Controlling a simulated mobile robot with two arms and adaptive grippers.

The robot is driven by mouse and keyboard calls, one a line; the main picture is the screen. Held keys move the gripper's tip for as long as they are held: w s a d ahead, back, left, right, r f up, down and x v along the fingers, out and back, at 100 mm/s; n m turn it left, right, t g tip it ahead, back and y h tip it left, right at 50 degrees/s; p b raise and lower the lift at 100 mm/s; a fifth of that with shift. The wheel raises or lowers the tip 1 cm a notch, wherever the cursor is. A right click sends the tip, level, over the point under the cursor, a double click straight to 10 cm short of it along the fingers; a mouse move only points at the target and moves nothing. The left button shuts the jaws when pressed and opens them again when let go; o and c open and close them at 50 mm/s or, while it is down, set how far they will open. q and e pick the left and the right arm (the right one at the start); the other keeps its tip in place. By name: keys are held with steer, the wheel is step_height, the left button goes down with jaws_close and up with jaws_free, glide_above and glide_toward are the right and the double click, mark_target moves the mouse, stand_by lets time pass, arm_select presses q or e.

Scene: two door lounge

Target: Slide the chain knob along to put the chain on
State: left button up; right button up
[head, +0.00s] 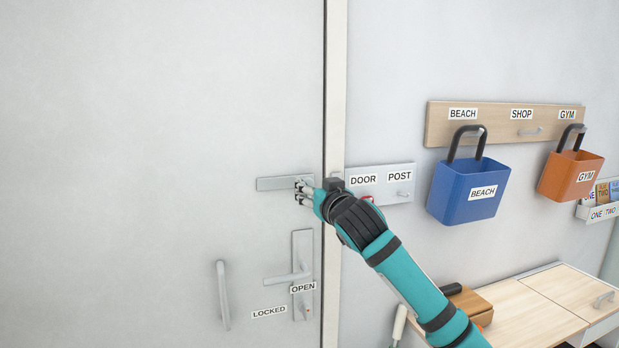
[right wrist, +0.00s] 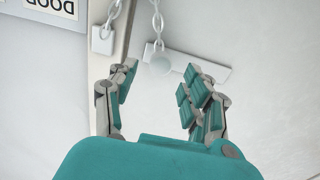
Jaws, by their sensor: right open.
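The chain knob (right wrist: 160,63) is a small grey ball on the pale track plate (right wrist: 207,72), near the plate's end closest to the door frame. A chain (right wrist: 158,22) runs from it out of the wrist picture. In the head view the track plate (head: 275,184) lies level on the door, and my gripper hides its right end and the knob. My right gripper (head: 303,192) is at that end. In the wrist view the right gripper (right wrist: 160,80) is open, its fingers on either side of the knob with gaps showing. My left gripper is not in view.
A chain anchor block (right wrist: 102,40) sits on the door frame (head: 334,100). Below the track are a lever handle (head: 288,277) and a pull bar (head: 223,295). Right of the frame are a DOOR/POST key plate (head: 404,175), a blue bin (head: 465,185) and an orange bin (head: 568,178).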

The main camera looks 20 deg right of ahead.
mark_target(309, 184)
steer(key=shift+w+a+p, duration=0.1)
steer(key=shift+w+p, duration=0.3)
steer(key=shift+w, duration=1.4)
steer(key=shift+c, duration=0.2)
jaws_close()
